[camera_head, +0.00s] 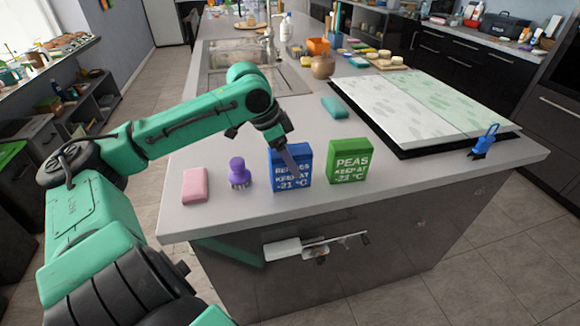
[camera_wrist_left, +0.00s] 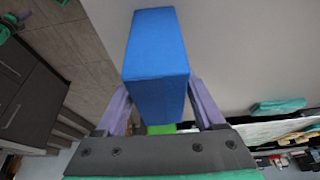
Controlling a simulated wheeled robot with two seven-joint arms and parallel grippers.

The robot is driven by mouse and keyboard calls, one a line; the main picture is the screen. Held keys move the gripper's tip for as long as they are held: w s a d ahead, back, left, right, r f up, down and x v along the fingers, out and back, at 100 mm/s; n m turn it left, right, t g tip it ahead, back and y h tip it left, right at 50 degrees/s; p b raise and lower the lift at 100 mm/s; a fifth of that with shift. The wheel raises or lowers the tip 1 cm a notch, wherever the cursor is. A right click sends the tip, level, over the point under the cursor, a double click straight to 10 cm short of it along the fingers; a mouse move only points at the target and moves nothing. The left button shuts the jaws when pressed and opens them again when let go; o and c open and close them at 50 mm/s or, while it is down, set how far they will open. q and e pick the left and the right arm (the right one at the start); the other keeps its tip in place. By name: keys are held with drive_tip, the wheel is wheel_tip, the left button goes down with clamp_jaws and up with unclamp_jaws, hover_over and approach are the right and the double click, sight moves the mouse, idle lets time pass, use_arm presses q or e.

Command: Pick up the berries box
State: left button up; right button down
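The blue berries box (camera_head: 303,165) stands upright on the counter near its front edge, with white lettering on its front. In the left wrist view the plain blue box (camera_wrist_left: 157,60) lies between the two finger pads of my left gripper (camera_wrist_left: 160,92). The fingertips are partly hidden by the box, and I cannot tell whether both press on it. My right gripper is not in view.
A green peas box (camera_head: 348,160) stands close to the right. A purple brush (camera_head: 238,172) and a pink sponge (camera_head: 195,186) are to the left. A teal sponge (camera_head: 334,107) and a large patterned board (camera_head: 420,105) lie farther back. The counter's front edge is close.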

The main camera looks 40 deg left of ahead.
use_arm(q)
clamp_jaws()
wheel_tip(320, 180, up, 10)
drive_tip(key=p, duration=0.5)
drive_tip(key=shift+w+a+f, duration=0.1)
drive_tip(key=shift+a, duration=0.05)
wheel_tip(320, 180, up, 10)
drive_tip(key=p, duration=0.1)
drive_tip(key=shift+p, duration=0.35)
